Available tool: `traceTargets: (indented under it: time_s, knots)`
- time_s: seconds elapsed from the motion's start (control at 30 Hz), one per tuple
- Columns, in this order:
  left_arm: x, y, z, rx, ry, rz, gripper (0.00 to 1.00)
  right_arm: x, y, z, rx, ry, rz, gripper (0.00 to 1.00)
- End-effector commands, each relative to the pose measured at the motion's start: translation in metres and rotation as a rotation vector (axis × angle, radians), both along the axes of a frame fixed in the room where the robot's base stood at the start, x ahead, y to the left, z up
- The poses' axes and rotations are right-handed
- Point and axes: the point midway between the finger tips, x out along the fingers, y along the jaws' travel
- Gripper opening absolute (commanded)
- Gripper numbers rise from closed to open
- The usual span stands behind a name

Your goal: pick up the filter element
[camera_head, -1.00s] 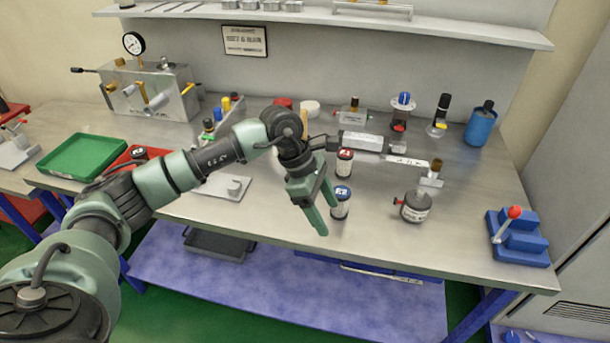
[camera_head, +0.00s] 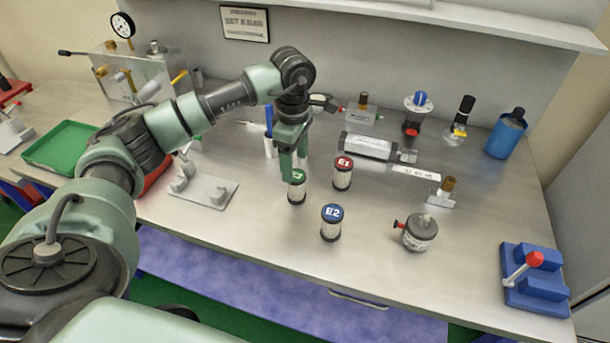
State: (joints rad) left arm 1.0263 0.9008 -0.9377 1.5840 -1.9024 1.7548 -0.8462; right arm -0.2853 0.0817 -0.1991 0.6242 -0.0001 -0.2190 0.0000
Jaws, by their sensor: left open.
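Three small cylindrical filter elements with pale bodies and dark ends stand upright on the metal bench. One has a green top (camera_head: 297,190), one a red top marked E1 (camera_head: 342,174), and one a blue top marked E2 (camera_head: 331,224). My left gripper (camera_head: 292,168) is open and points down at the green-topped element, its fingers partly covering that top. Whether the fingers touch or surround it I cannot tell. The red-topped element stands just right of the gripper, the blue-topped one nearer the front. My right gripper is out of view.
A grey bracket plate (camera_head: 202,190) lies left of the elements. A grey round canister (camera_head: 419,233) and a blue lever block (camera_head: 535,279) stand to the right. A metal cylinder (camera_head: 367,146) lies behind. The bench front between E2 and the lever block is mostly clear.

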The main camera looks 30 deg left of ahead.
Motion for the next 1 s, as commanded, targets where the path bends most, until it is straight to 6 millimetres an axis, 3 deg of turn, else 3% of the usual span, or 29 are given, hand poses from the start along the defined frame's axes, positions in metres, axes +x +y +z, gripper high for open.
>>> traceTargets:
  time_s: [0.37, 0.63, 0.9, 1.0]
  knots:
    - [-0.004, -0.004, -0.036, 0.0, 0.006, -0.001, 0.69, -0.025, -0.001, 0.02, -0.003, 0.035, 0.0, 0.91]
    - [-0.006, -0.007, -0.073, -0.002, 0.003, 0.0, 0.69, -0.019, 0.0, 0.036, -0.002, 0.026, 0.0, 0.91]
    - [-0.005, -0.007, -0.078, -0.001, 0.0, -0.001, 0.69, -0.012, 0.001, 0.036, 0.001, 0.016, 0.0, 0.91]
    - [-0.005, -0.007, -0.078, -0.001, 0.0, -0.001, 0.41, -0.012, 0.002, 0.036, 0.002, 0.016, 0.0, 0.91]
